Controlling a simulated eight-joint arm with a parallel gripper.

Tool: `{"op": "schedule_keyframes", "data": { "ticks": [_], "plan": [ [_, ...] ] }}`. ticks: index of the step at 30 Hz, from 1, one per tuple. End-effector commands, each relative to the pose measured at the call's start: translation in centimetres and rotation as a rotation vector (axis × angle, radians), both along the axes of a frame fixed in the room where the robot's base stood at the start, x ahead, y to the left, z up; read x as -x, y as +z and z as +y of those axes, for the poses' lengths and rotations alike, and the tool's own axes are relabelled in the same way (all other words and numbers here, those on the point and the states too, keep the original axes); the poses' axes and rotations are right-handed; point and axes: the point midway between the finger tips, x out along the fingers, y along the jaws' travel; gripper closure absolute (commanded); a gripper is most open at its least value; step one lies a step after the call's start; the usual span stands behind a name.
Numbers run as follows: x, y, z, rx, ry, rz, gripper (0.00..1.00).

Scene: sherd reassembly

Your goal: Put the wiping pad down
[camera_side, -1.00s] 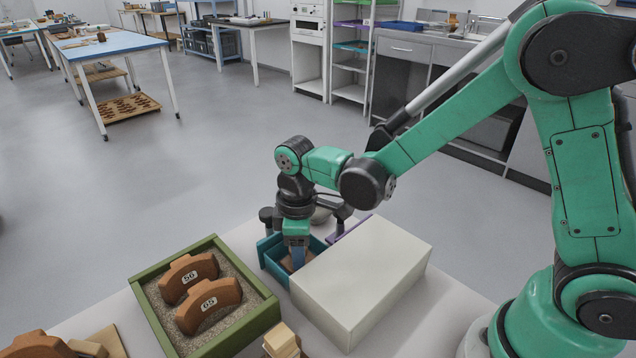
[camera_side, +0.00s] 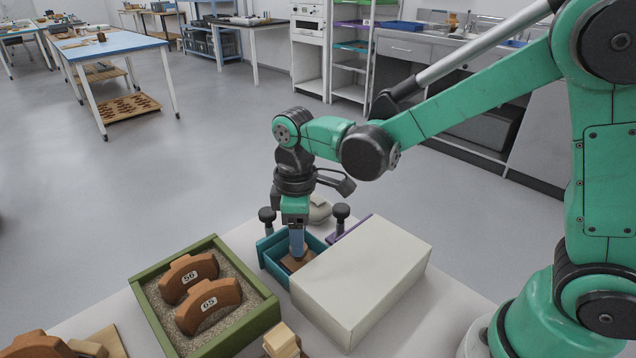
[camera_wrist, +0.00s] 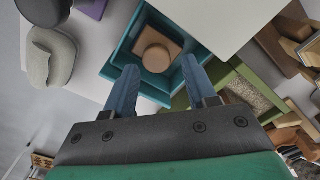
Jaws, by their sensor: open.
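The wiping pad (camera_wrist: 154,48) is a tan block with a round knob on top. It lies inside a teal tray (camera_wrist: 125,52); in the side view the pad (camera_side: 288,264) shows only in part behind the white box and my fingers. My gripper (camera_wrist: 160,76) is over the tray, its two blue fingers spread apart with nothing between them. The pad lies beyond the fingertips in the wrist view, apart from them. In the side view my gripper (camera_side: 298,254) points down above the tray.
A large white box (camera_side: 362,275) stands right beside the teal tray. A green sand tray (camera_side: 262,318) with two numbered sherds (camera_side: 208,305) is to the left. Black-topped posts (camera_side: 341,212), a grey rounded object (camera_side: 320,211) and a purple item (camera_side: 347,230) are behind.

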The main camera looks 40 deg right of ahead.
Motion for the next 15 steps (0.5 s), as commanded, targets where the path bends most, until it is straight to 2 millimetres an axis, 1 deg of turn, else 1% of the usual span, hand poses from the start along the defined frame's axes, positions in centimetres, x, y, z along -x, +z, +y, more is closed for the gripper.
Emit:
{"op": "schedule_keyframes", "data": {
  "ticks": [1,3,9,12,15],
  "plan": [
    [0.0,1.1,0.0,0.000,0.000,0.000,0.49],
    [0.1,2.5,0.0,0.001,0.000,0.001,0.49],
    [0.0,5.9,0.0,0.001,-0.001,0.001,0.49],
    [0.0,7.1,0.0,0.001,-0.001,0.001,0.49],
    [0.0,7.9,0.0,0.001,-0.001,0.001,0.49]
  ]
}}
